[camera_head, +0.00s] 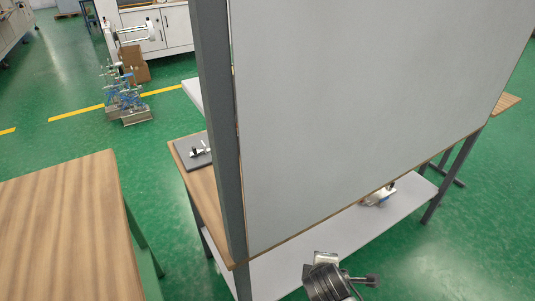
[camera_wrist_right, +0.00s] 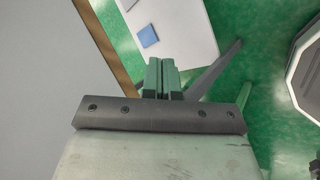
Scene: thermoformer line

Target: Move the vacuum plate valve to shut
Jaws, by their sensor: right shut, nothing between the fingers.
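A dark flat plate (camera_head: 184,156) lies on the wooden bench top, left of the grey post. A small white and black fitting (camera_head: 201,152) sits on it; it may be the vacuum plate valve, but it is too small to tell its lever position. My right gripper (camera_head: 372,281) is low in the head view, in front of the large grey panel and well to the right of the plate. In the right wrist view its two fingers (camera_wrist_right: 161,78) are together with nothing between them. Neither plate nor fitting is visible there. My left gripper is out of view.
A large grey panel (camera_head: 350,100) and dark post (camera_head: 215,130) stand between my right gripper and the plate. A white lower shelf (camera_head: 320,240) holds a small metallic item (camera_head: 378,195). A wooden table (camera_head: 65,230) stands at left, with green floor between.

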